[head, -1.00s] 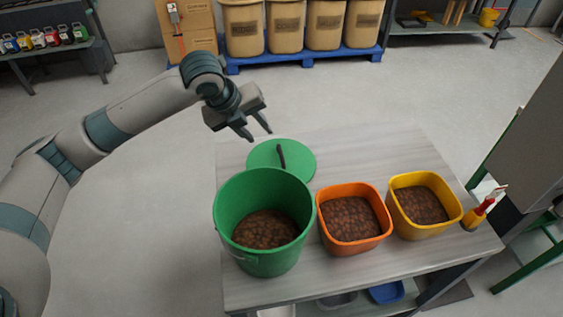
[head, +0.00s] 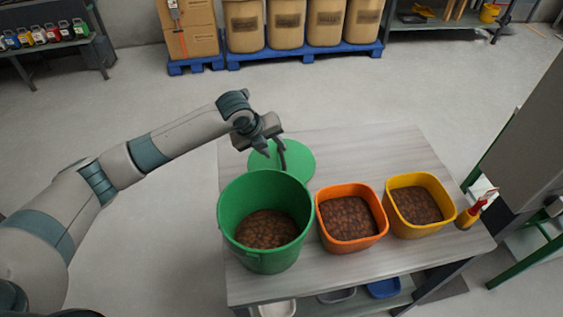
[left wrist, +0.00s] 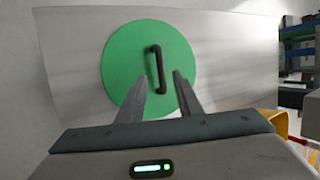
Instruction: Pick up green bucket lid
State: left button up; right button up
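The green bucket lid (head: 300,158) lies flat on the table behind the green bucket (head: 263,263). In the left wrist view the whole round lid (left wrist: 122,58) shows, with a black bar handle (left wrist: 155,68) standing on it. My left gripper (head: 275,160) is above the lid and partly covers it and its handle in the head view. In the left wrist view the left gripper's fingers (left wrist: 160,80) are apart, on either side of the handle's near end, with nothing held. The green bucket holds brown lumpy material. My right gripper is not in view.
An orange bin (head: 350,242) and a yellow bin (head: 418,229), both with brown contents, stand right of the bucket on the table (head: 390,155). A red and yellow tool (head: 475,212) is at the right edge. The table behind the bins is clear.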

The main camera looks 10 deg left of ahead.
aim_at(281, 154)
pick_arm(q)
jog(key=shift+w+d+f+p, duration=0.2)
jog(key=shift+w+f+p, duration=0.15)
jog(key=shift+p, duration=0.2)
jog(key=p+x, duration=0.1)
jog(key=x, duration=0.1)
jog(key=shift+w+d+f, duration=0.1)
jog(key=shift+w+f, duration=0.05)
jog(key=shift+f, duration=0.2)
jog(key=shift+w+d+f+p, duration=0.15)
jog(key=shift+w+f+p, duration=0.1)
jog(key=shift+f+p, duration=0.25)
jog(key=shift+f, duration=0.15)
grip_shut()
